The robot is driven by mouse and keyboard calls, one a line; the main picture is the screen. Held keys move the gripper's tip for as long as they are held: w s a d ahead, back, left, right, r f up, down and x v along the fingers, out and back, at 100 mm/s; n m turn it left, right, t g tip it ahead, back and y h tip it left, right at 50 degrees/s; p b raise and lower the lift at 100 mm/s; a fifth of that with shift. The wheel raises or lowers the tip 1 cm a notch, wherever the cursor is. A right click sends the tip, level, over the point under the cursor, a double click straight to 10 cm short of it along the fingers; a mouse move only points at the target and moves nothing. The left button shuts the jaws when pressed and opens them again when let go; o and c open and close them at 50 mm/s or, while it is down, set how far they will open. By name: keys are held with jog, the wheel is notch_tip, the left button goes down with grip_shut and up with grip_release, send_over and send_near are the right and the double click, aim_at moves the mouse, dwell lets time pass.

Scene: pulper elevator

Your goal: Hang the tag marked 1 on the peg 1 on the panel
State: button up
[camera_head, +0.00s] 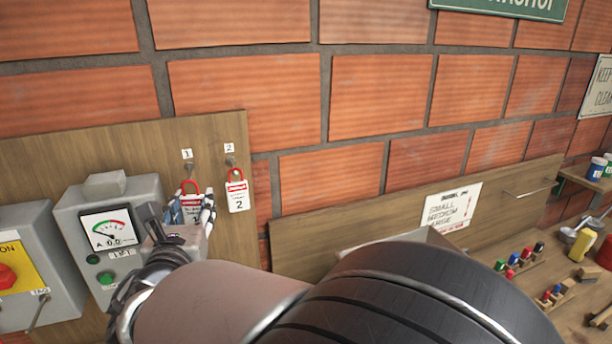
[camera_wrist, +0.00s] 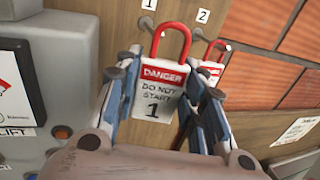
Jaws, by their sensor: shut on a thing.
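The tag marked 1 (camera_wrist: 163,92) is white with a red DANGER band and a red loop on top. My gripper (camera_wrist: 166,76) is shut on it, one finger at each side; the tag is roughly upright. In the head view the tag (camera_head: 191,206) is partly covered by my fingers (camera_head: 193,208). Peg 1 (camera_head: 189,168) sticks out of the wooden panel (camera_head: 120,150) under its label, just above the loop. In the wrist view peg 1 (camera_wrist: 147,22) shows left of the loop's top; the loop is not seen around it.
The tag marked 2 (camera_head: 237,197) hangs on peg 2 (camera_head: 230,161), close right of my gripper. A grey meter box (camera_head: 105,215) stands close left, with a switch box (camera_head: 38,268) beyond. A workbench with small items lies at the right.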

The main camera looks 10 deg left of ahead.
jog(key=shift+w+a+f+p, duration=0.1)
jog(key=shift+w+a+p, duration=0.35)
jog(key=shift+w, duration=0.45)
jog(key=shift+w+a+f+p, duration=0.1)
jog(key=shift+w+a+p, duration=0.3)
jog(key=shift+w, duration=0.5)
jog(key=shift+w+a+f+b, duration=0.35)
jog(key=shift+w+f+b, duration=0.15)
jog(key=shift+b, duration=0.35)
jog(key=o, duration=1.1)
jog(key=shift+r, duration=0.15)
